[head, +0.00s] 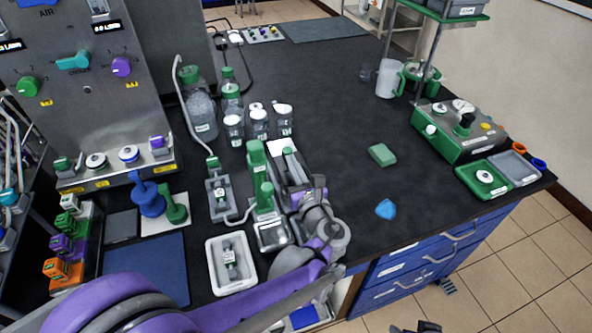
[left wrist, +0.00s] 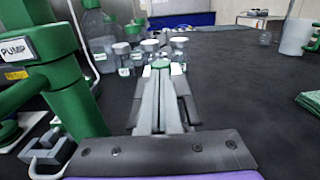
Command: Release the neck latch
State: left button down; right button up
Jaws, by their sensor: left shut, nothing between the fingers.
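I cannot make out a part that is clearly the neck latch. A green stand (head: 258,180) with a thick column is on the bench; in the left wrist view a green body labelled PUMP (left wrist: 60,75) fills the left side. My left gripper (head: 291,158) is just right of the green stand, fingers pointing to the back of the bench. In the left wrist view its fingers (left wrist: 160,72) are together and hold nothing. A small green cap (left wrist: 160,63) shows at or beyond the fingertips; I cannot tell whether they touch. A dark shape at the head view's bottom edge may be my right gripper.
Lidded jars (head: 258,124) and a large clear bottle (head: 201,115) stand beyond the gripper. A white tray (head: 213,268) lies left of my arm. A green block (head: 382,155) and a blue piece (head: 386,209) lie right. The bench's middle is mostly clear.

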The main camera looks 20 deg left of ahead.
aim_at(285, 148)
pick_arm(q)
jog(key=x, duration=0.5)
jog(key=shift+w+a, duration=0.2)
jog(key=shift+s+r, duration=0.1)
jog(key=shift+r, duration=0.05)
pick_arm(e)
jog(key=shift+s, duration=0.1)
jog(key=shift+d, duration=0.1)
